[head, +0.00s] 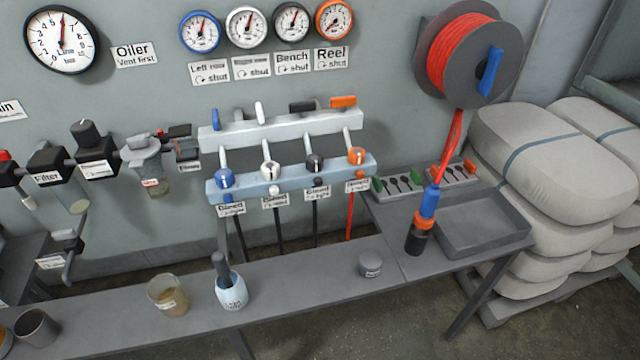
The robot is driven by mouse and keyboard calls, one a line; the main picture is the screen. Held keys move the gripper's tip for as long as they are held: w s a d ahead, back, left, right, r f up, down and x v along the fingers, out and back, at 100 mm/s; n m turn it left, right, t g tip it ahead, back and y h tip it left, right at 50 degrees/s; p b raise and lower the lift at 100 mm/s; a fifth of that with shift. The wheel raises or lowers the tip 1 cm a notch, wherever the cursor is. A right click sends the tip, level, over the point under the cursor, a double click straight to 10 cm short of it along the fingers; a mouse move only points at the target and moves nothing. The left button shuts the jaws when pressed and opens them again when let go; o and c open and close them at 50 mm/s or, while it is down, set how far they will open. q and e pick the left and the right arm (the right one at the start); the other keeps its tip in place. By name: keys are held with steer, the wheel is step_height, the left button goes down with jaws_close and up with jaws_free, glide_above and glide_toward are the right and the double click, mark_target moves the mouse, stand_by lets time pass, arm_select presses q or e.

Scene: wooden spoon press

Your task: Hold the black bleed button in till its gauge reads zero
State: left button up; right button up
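The black bleed button (318,183) is small and sits on the lower blue-grey rail (335,173), below the black-and-white round valve (314,162). A label (317,194) hangs under it. Nothing touches the button. The black-rimmed gauge (291,22) is on the wall above, third in its row, over the label reading "Bench shut". Its needle points roughly upward; the value is too small to read. A black lever (302,106) lies on the upper white rail (279,127) in the same column. Neither of my grippers is in view.
Blue, white and orange columns flank the black one, with similar buttons close by. A bench (320,276) runs below, carrying a glass jar (167,296), a white pot (231,292) and a grey tin (370,264). A red hose reel (465,55) hangs at right, beside stacked sacks (540,135).

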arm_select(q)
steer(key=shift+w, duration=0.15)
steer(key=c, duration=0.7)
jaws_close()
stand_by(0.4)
